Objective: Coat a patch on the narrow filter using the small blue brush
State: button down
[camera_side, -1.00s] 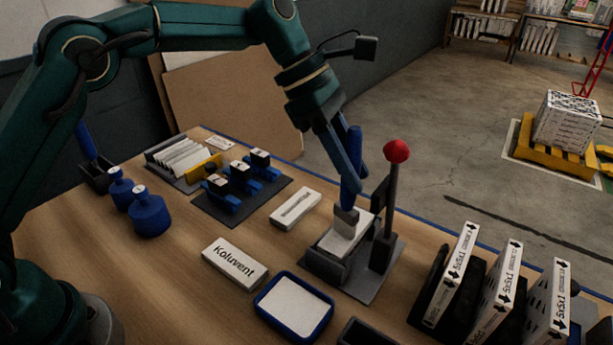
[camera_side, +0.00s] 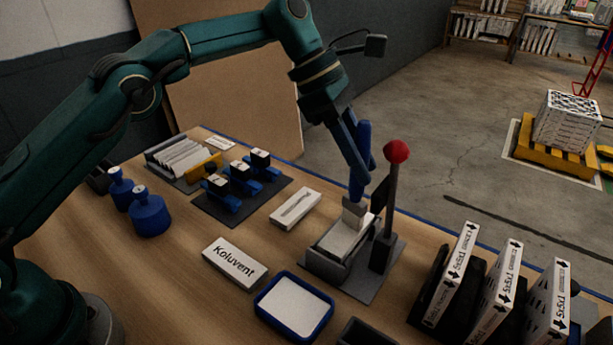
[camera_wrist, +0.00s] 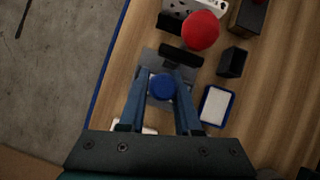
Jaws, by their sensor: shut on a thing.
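My gripper (camera_side: 362,182) is shut on a blue brush (camera_side: 362,150), which stands nearly upright with its pale grey head downward. In the wrist view, the round blue end of the brush (camera_wrist: 161,87) shows between my fingers (camera_wrist: 160,100). A narrow white filter (camera_side: 338,240) lies in a grey holder (camera_side: 322,266). The brush head is over the filter's far end. It looks very close to the surface, but I cannot tell whether it touches. No coated patch can be made out.
A post with a red ball (camera_side: 396,152) stands just right of the brush. A blue tray with a white pad (camera_side: 292,340) and a "Koluvent" box (camera_side: 235,262) lie in front. Boxed filters (camera_side: 452,275) stand at the right, blue bottles (camera_side: 150,216) at the left.

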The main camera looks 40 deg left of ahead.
jog(key=s, duration=1)
jog(key=shift+s, duration=0.2)
dwell(0.7)
notch_tip(320, 180, up, 6)
dwell(0.8)
jog(key=shift+r, duration=0.1)
jog(key=shift+r, duration=1.45)
